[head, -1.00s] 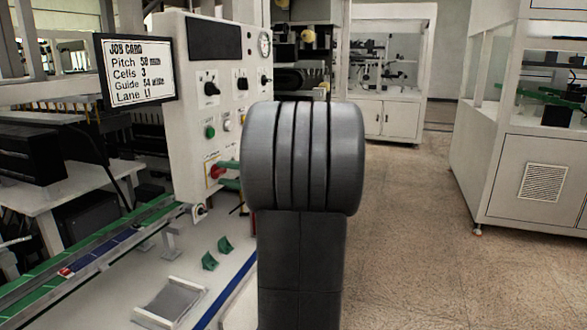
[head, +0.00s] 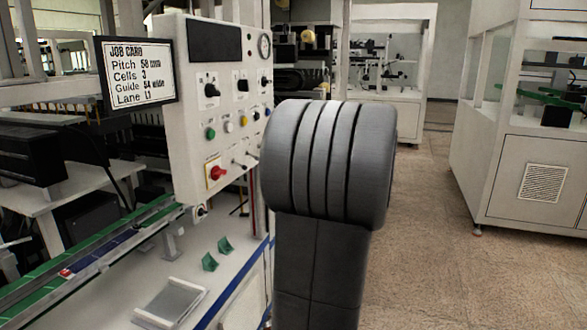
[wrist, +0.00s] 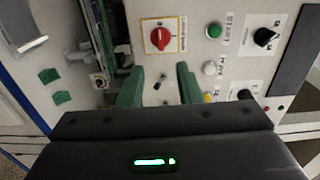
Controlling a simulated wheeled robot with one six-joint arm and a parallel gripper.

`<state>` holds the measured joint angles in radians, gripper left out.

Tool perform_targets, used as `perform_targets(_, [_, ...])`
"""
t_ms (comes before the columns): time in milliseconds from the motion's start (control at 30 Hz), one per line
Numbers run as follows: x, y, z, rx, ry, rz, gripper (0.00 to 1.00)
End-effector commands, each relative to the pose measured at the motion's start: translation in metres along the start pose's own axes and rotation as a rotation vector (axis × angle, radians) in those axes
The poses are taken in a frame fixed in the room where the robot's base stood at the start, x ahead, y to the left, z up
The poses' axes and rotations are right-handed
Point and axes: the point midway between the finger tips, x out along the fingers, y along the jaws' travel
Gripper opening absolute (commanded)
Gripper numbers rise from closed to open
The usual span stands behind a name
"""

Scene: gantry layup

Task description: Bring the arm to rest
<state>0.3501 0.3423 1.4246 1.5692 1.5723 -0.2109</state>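My arm (head: 325,200) stands upright in the middle of the head view, right of the control panel (head: 190,130). My gripper is hidden behind it there. In the wrist view, my gripper (wrist: 160,72) shows two green fingers apart, with nothing held between them. The fingers point at the panel face, which also fills the upper wrist view (wrist: 135,15). A small toggle switch shows in the gap between the fingers, and I cannot tell how far off it is. A red rotary knob (head: 216,172) on a yellow plate sits low on the panel.
A job card screen (head: 138,70) hangs left of the panel. A green and blue rail (head: 110,245), two small green brackets (head: 210,262) and a grey tray (head: 172,303) are on the white table below. A white cabinet (head: 530,180) stands right; the floor between is clear.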

Motion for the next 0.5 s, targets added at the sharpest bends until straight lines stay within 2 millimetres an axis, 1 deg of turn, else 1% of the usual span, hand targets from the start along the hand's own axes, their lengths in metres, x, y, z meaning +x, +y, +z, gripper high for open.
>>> perform_targets(33, [-0.009, 0.000, -0.001, 0.001, 0.003, 0.000, 0.32])
perform_targets(133, [-0.024, 0.000, 0.000, 0.001, 0.003, -0.001, 0.32])
perform_targets(200, [-0.007, 0.001, 0.001, 0.000, -0.004, 0.000, 0.32])
perform_targets(500, [0.044, 0.000, 0.001, -0.001, -0.005, -0.002, 0.32])
